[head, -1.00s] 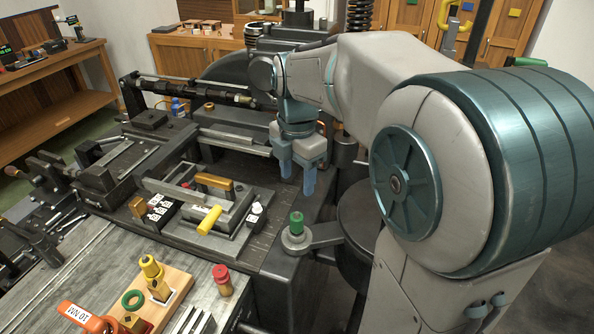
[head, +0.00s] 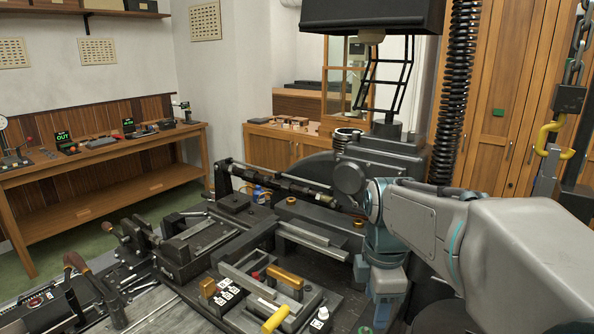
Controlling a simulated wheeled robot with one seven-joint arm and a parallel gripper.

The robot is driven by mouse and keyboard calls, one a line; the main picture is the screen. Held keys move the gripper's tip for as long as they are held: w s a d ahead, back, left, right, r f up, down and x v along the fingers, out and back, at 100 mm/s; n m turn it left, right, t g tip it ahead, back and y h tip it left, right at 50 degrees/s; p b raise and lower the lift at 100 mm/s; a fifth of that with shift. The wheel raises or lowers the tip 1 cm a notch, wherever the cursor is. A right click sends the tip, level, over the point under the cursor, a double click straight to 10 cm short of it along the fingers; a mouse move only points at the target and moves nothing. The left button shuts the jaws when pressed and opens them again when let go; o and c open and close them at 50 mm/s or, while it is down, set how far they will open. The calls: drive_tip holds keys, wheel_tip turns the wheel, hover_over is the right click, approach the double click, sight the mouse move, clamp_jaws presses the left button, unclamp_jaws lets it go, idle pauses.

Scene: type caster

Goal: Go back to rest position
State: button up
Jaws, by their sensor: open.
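My gripper (head: 376,300) hangs down at the right of the casting machine's bed (head: 330,268), its blue fingers pointing downward near the lower edge of the head view. It is open, and I see nothing held in it. The fingertips are partly cut off or hard to make out. My grey forearm reaches in from the right.
The dark machine column with a coiled black hose (head: 455,90) rises behind my arm. A chain with a yellow hook (head: 553,138) hangs at the right. A wooden bench (head: 100,175) stands far left. Wooden cabinets (head: 285,145) stand behind. Green floor shows at left.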

drive_tip(key=s+f+m+t, duration=0.2)
drive_tip(key=s+f+m, duration=0.2)
drive_tip(key=s+m, duration=0.5)
drive_tip(key=m, duration=0.6)
drive_tip(key=shift+s, duration=0.3)
drive_tip(key=s+f+m, duration=0.1)
drive_tip(key=m, duration=0.1)
drive_tip(key=shift+s+f+m, duration=0.1)
drive_tip(key=shift+s+m, duration=0.1)
drive_tip(key=shift+m, duration=0.1)
wheel_tip(320, 180, up, 4)
drive_tip(key=m+g, duration=0.3)
drive_tip(key=m, duration=1)
hover_over(365, 332)
wheel_tip(365, 332, down, 13)
drive_tip(key=shift+f, duration=0.15)
